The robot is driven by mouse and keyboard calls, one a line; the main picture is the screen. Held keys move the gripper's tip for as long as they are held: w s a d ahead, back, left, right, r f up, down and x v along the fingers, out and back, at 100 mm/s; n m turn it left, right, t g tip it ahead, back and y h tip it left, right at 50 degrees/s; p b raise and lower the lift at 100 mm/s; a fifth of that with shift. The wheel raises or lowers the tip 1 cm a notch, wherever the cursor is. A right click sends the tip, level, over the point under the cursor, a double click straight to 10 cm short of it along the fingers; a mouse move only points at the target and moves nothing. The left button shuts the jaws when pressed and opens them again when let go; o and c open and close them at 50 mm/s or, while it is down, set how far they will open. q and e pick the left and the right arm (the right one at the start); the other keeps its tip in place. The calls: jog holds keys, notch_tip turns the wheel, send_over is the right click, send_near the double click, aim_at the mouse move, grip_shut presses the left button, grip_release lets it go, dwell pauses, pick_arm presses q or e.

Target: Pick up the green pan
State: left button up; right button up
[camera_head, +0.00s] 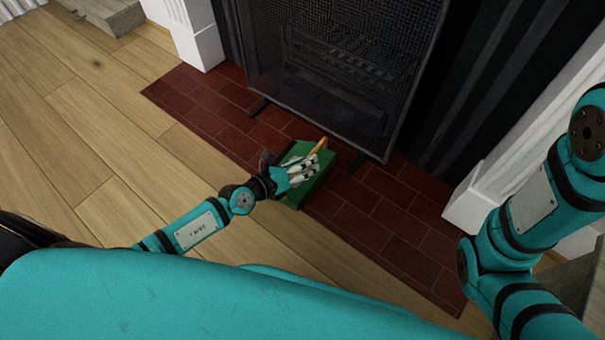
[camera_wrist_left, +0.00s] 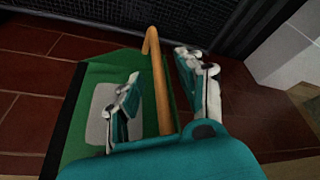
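The green pan (camera_head: 322,175) lies on the red brick hearth in front of the fireplace screen. Its orange-brown handle (camera_wrist_left: 156,75) has a hooked end and sticks up in the left wrist view, where the pan's green body (camera_wrist_left: 80,115) shows a pale patch. My left gripper (camera_head: 305,171) is over the pan. Its two fingers stand apart, one on each side of the handle, and a gap shows on both sides. The gripper hides part of the pan. My right arm shows at the right of the head view, but its gripper is out of view.
A dark mesh fire screen (camera_head: 335,70) stands on feet just behind the pan. The red brick hearth (camera_head: 385,225) is clear to the right, and the wooden floor (camera_head: 80,150) is clear to the left. White fireplace columns (camera_head: 192,35) flank the screen.

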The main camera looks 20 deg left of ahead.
pick_arm(q)
jog(key=shift+w, duration=0.1)
jog(key=shift+c, duration=0.2)
grip_shut()
jog(key=shift+r, duration=0.15)
dwell(0.3)
